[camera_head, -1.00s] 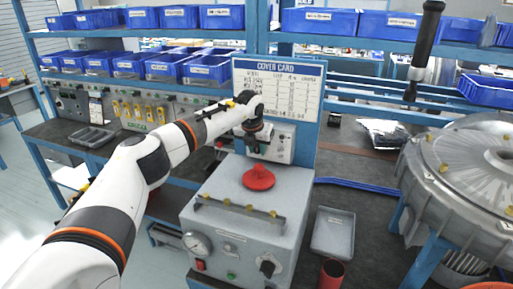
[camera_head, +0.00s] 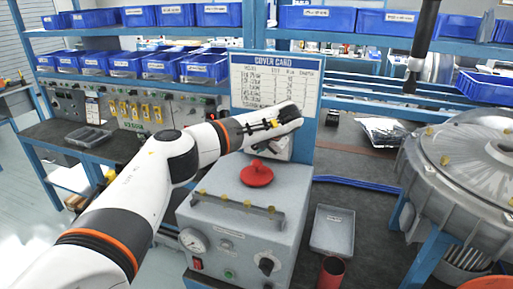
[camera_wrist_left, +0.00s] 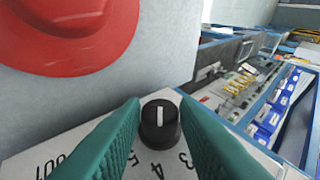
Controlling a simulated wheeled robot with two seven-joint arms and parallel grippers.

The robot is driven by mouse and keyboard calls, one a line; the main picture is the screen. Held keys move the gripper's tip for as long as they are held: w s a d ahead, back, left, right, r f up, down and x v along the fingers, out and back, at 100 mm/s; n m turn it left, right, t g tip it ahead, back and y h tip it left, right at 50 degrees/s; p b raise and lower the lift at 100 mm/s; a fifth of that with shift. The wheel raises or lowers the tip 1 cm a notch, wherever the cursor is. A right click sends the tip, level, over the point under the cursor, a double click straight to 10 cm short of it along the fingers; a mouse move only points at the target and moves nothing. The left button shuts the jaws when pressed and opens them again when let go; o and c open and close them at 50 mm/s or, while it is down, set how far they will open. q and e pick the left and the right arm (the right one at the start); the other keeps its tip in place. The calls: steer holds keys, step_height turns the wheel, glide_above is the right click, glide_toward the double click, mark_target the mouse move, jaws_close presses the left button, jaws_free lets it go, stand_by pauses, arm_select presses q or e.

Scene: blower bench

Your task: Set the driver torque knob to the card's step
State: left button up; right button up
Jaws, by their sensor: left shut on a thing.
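The torque knob (camera_wrist_left: 160,124) is black with a white pointer line, on a pale panel with printed numbers, among them 3, 4 and 5. In the left wrist view the pointer line runs nearly straight up and down the picture. My left gripper (camera_wrist_left: 160,105) is shut on the knob, a green finger on each side. In the head view my left wrist covers the knob and most of the pale controller box (camera_head: 277,149). The cover card (camera_head: 275,84) stands behind it, with rows too small to read surely. My right gripper is out of view.
A red knob-like cap (camera_head: 257,174) sits on the grey test box (camera_head: 243,215) close to my left wrist. A dark driver (camera_head: 424,40) hangs at the upper right. A large metal housing (camera_head: 462,165) stands at right. A grey tray (camera_head: 332,231) lies beside the box.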

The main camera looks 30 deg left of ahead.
arm_select(q)
steer(key=shift+y, duration=0.3)
steer(key=o, duration=1)
steer(key=shift+c, duration=0.2)
steer(key=shift+d+r, duration=0.1)
steer(key=shift+d, duration=0.05)
steer(key=shift+d+r+b, duration=0.2)
steer(key=shift+d+b, duration=0.05)
steer(key=shift+b, duration=0.1)
steer(key=b+v, duration=0.3)
steer(key=v, duration=0.8)
steer(key=shift+r, duration=0.1)
